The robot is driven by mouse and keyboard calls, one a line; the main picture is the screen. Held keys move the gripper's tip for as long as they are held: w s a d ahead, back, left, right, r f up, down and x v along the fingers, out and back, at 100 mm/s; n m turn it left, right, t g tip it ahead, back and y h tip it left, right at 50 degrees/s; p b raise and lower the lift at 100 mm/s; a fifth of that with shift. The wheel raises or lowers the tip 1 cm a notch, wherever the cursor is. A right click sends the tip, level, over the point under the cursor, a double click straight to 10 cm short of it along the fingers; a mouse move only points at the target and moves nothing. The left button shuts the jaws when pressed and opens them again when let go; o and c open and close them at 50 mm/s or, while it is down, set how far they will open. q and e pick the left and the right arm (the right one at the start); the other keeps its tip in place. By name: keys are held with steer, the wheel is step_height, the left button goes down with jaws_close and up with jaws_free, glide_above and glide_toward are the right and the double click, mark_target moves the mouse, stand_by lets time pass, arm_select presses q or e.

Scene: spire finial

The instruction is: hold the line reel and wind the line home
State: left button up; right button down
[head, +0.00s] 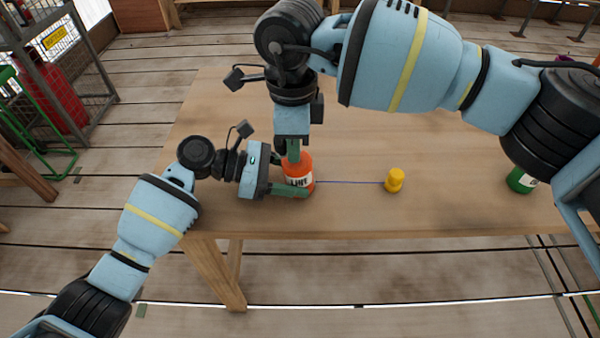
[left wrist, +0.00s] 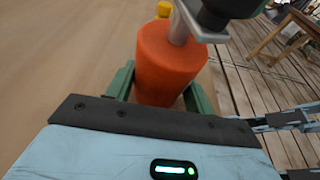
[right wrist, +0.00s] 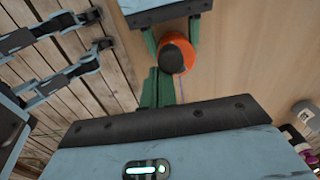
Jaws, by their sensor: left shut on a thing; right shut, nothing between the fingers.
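The orange line reel (head: 299,181) with a white label stands upright near the table's front edge. My left gripper (head: 297,177) is shut around its body; its green fingers flank the reel (left wrist: 160,85) in the left wrist view. A grey crank arm (left wrist: 181,28) and a black knob top the reel; the knob (right wrist: 176,56) also shows in the right wrist view. My right gripper (head: 293,150) is shut and empty, pointing down at the reel's top beside the knob; whether it touches is unclear. A thin blue line (head: 350,182) runs from the reel to a yellow weight (head: 395,180).
The wooden table (head: 480,208) is mostly bare around the weight. A green can (head: 521,180) stands at its right, partly behind my right arm. A fenced rack with a red cylinder (head: 58,95) stands at the far left, off the table.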

steer(key=shift+w+a, duration=0.35)
steer(key=shift+a, duration=0.15)
stand_by(0.8)
steer(key=shift+s, duration=0.25)
step_height(320, 180, up, 7)
stand_by(1.0)
steer(key=shift+d, duration=0.1)
stand_by(0.4)
steer(key=shift+s+d+f, duration=0.25)
steer(key=shift+f, duration=0.35)
steer(key=shift+s+d+f, duration=0.2)
steer(key=shift+f, duration=0.4)
steer(key=shift+s+d+f, duration=0.25)
steer(key=shift+f, duration=0.35)
steer(key=shift+f, duration=0.2)
stand_by(1.5)
